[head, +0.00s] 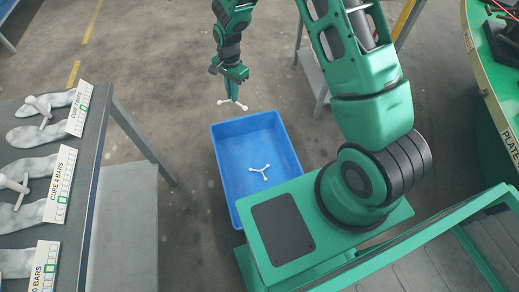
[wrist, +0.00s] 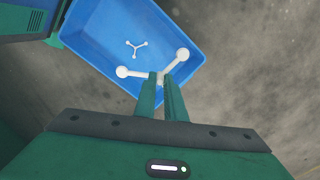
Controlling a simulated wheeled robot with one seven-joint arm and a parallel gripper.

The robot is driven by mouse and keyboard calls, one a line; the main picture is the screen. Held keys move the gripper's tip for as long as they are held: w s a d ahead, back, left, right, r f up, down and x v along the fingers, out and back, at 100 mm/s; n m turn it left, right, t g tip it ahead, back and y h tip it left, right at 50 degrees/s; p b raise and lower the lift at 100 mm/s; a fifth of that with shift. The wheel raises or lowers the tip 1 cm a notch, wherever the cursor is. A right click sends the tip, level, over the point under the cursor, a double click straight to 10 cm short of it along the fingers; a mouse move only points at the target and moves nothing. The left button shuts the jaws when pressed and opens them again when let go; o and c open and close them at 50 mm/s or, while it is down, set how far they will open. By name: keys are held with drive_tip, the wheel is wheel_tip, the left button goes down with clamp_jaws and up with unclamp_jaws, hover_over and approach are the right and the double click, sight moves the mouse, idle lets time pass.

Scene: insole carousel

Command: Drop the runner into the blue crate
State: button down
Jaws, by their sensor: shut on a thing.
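The runner is a white branched piece with rounded ends (wrist: 177,66), held between the fingers of my gripper (wrist: 164,84). In the head view my gripper (head: 236,96) points down near the far edge of the blue crate, with the runner (head: 226,101) at its fingertips. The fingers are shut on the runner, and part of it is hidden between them. The blue crate (head: 228,140) stands open below; its rim also shows in the wrist view (wrist: 187,30). A second white three-armed runner (head: 259,172) lies on the crate floor, and it also shows in the wrist view (wrist: 136,48).
A grey table (head: 88,172) at the left carries pale insoles (head: 32,135), white branched pieces and label cards (head: 62,185). A green round-edged station (head: 490,80) stands at the right. Bare concrete floor (head: 165,60) lies around the crate's far side.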

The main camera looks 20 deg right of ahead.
drive_tip(key=s+d+f, duration=0.2)
drive_tip(key=s+f, duration=0.1)
drive_tip(key=f, duration=0.8)
drive_tip(key=s+d+f+m, duration=0.1)
drive_tip(key=s+f, duration=0.3)
drive_tip(key=f, duration=0.8)
drive_tip(key=s+d+f, duration=0.3)
drive_tip(key=s+f, duration=0.1)
drive_tip(key=f, duration=0.7)
drive_tip(key=shift+s+f+m, duration=0.15)
drive_tip(key=shift+f+m, duration=0.2)
drive_tip(key=shift+m, duration=0.05)
